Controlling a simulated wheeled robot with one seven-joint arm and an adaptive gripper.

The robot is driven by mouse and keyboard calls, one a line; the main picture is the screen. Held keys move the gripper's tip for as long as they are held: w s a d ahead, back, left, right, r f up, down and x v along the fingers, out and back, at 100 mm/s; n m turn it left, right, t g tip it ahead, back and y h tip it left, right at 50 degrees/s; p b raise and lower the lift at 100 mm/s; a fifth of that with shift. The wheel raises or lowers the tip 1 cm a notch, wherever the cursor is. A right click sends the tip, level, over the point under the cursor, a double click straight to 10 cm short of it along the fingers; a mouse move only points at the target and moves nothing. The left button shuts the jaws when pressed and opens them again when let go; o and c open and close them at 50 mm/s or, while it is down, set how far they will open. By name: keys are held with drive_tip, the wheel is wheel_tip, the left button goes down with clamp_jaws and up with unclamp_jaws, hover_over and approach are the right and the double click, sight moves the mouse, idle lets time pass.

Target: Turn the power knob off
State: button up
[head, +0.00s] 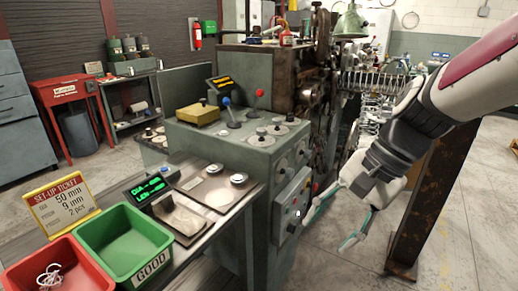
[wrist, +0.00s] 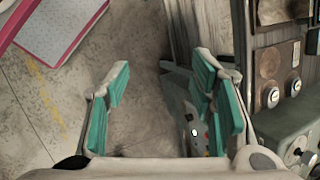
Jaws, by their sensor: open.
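A grey control panel (head: 291,207) is on the side of the green machine cabinet in the head view. It carries small controls, among them a dark round one near its bottom. I cannot tell for certain which is the power knob. My gripper (head: 331,222) is open and empty, to the right of the panel and apart from it. In the wrist view my gripper (wrist: 160,88) has its teal fingers spread over bare floor. The panel (wrist: 196,132) shows there behind the right finger, which hides part of it; small white, red and green spots are visible.
A rusty post (head: 428,190) stands close behind my arm. The machine cabinet (head: 238,150) has dials and two levers on top. A green bin (head: 122,240) and a red bin (head: 60,268) stand at the front left. The floor (head: 345,272) below my gripper is clear.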

drive_tip(key=w+f+m+y+b, duration=0.5)
drive_tip(key=w+f+m, duration=0.2)
drive_tip(key=w+f, duration=0.5)
drive_tip(key=m+t+y+b, duration=0.3)
drive_tip(key=m+t+b, duration=0.8)
drive_tip(key=m, duration=1.1)
approach(292, 229)
drive_tip(key=w+a+f+t+b, duration=0.1)
drive_tip(key=w+a, duration=0.5)
drive_tip(key=shift+f, duration=0.4)
drive_tip(key=shift+w, duration=0.1)
drive_tip(key=c, duration=1.2)
